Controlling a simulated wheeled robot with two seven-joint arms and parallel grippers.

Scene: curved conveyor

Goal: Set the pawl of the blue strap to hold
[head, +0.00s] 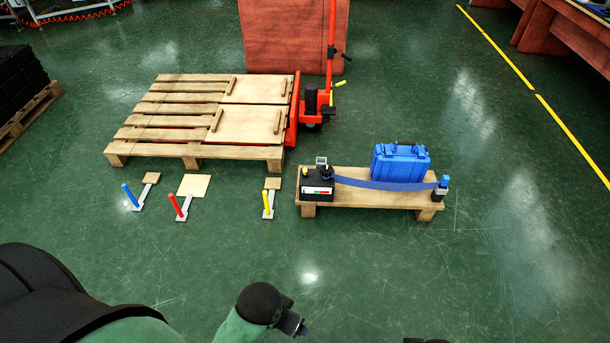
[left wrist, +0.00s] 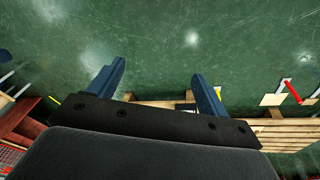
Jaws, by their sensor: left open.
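The blue strap (head: 375,184) runs across a small wooden pallet, in front of a blue case (head: 400,163). Its left end meets a black ratchet box (head: 318,187) with a dark knob, a yellow knob and a white label with red and green marks. Its right end meets a blue-topped post (head: 444,183). The pawl's position is too small to tell. My left gripper (head: 292,323) is in front of the pallet, well apart from it. In the left wrist view its blue fingers (left wrist: 158,72) are spread and empty.
Blue, red and yellow levers (head: 267,203) stand on the floor to the left. Behind them are a large pallet (head: 195,151) and a red pallet jack (head: 312,105). The green floor between my left gripper and the small pallet (head: 375,200) is clear.

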